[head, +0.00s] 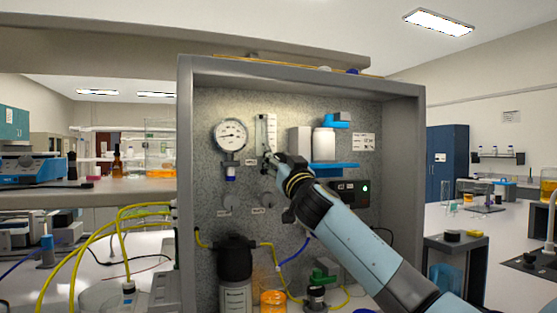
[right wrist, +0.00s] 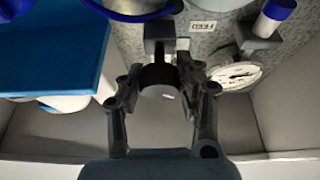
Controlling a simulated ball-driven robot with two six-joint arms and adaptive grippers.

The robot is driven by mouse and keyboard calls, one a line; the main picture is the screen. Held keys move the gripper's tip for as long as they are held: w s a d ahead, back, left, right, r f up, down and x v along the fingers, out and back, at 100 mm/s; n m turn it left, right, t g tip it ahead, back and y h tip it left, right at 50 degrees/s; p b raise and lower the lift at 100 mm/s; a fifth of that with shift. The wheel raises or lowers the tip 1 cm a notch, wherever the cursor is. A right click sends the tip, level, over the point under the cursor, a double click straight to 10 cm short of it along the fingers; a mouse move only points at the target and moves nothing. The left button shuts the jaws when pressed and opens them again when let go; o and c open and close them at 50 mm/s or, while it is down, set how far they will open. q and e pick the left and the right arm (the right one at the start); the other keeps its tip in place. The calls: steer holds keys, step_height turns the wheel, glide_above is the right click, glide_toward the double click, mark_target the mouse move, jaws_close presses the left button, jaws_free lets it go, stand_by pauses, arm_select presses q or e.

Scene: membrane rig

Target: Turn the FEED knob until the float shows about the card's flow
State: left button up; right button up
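The flow tube (head: 266,132) is a clear upright strip with a scale on the back panel; its float is too small to read. My right gripper (head: 273,162) is at the foot of this tube and covers the knob there in the head view. In the right wrist view, the dark round FEED knob (right wrist: 160,78), with a small white mark, sits between the fingers of my right gripper (right wrist: 161,85), which appear closed against its sides. The FEED label (right wrist: 202,26) is close by. The card (head: 364,142) hangs at the panel's right; its text is unreadable. My left gripper is out of view.
A round dial gauge (head: 230,135) is left of the tube. A white cartridge on a blue bracket (head: 334,169) and a dark display box (head: 350,190) are at right. A dark-capped bottle (head: 235,262) and yellow tubing stand below. The grey cabinet frame (head: 186,200) bounds the rig.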

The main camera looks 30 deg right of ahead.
steer(key=c, duration=0.4)
steer(key=n+y+p, duration=0.1)
steer(key=n, duration=0.2)
steer(key=shift+r+n+y+p, duration=0.15)
steer(key=shift+n+y+p, duration=0.25)
steer(key=shift+n, duration=0.4)
steer(key=o, duration=1.1)
steer(key=shift+o, duration=0.2)
steer(key=v, duration=1.2)
steer(key=shift+f, duration=0.3)
steer(key=shift+d, duration=0.1)
